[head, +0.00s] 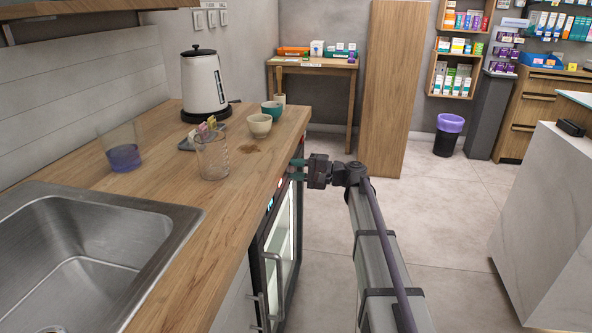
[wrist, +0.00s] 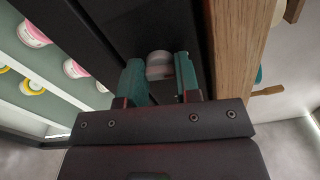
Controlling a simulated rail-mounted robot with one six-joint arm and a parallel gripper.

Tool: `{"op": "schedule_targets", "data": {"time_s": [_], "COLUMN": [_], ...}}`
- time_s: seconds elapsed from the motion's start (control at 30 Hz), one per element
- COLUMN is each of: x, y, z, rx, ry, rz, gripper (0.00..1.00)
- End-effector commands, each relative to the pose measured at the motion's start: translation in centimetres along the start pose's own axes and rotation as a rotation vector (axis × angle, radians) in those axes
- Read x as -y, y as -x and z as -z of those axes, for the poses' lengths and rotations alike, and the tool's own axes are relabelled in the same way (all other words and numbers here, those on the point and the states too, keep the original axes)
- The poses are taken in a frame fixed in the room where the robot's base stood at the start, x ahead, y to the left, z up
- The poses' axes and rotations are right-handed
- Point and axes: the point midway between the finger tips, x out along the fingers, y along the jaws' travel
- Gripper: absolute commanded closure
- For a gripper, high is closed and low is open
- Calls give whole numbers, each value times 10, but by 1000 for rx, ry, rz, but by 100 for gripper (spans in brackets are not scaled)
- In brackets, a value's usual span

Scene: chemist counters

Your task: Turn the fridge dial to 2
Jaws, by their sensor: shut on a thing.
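The fridge (head: 277,238) stands under the wooden counter, with a glass door in a dark frame. Its dial (wrist: 160,66) shows in the wrist view as a small pale, round knob on the dark panel below the counter edge. My gripper (wrist: 160,80) has its two teal fingers on either side of the dial and is shut on it. In the head view my gripper (head: 297,169) reaches the fridge's upper front from the right. The dial is hidden there, and its numbers cannot be read in either view.
The wooden counter's edge (wrist: 236,60) runs close beside my gripper. On the counter are a kettle (head: 203,84), two cups, a glass beaker (head: 212,158) and a sink (head: 85,245). The door handle (head: 279,290) sticks out below.

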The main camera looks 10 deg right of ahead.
Motion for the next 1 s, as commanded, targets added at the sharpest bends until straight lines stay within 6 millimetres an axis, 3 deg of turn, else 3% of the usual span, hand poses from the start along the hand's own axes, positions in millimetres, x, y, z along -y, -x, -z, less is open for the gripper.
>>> {"op": "schedule_targets", "data": {"time_s": [0.4, 0.9, 0.93, 1.0], "x": [-1, -1, -1, -1], "y": [0, 0, 0, 0], "z": [0, 0, 0, 0], "rx": [0, 0, 0, 0], "ry": [185, 206, 206, 205], "rz": [0, -1, -1, -1], "gripper": [93, 93, 67, 60]}}
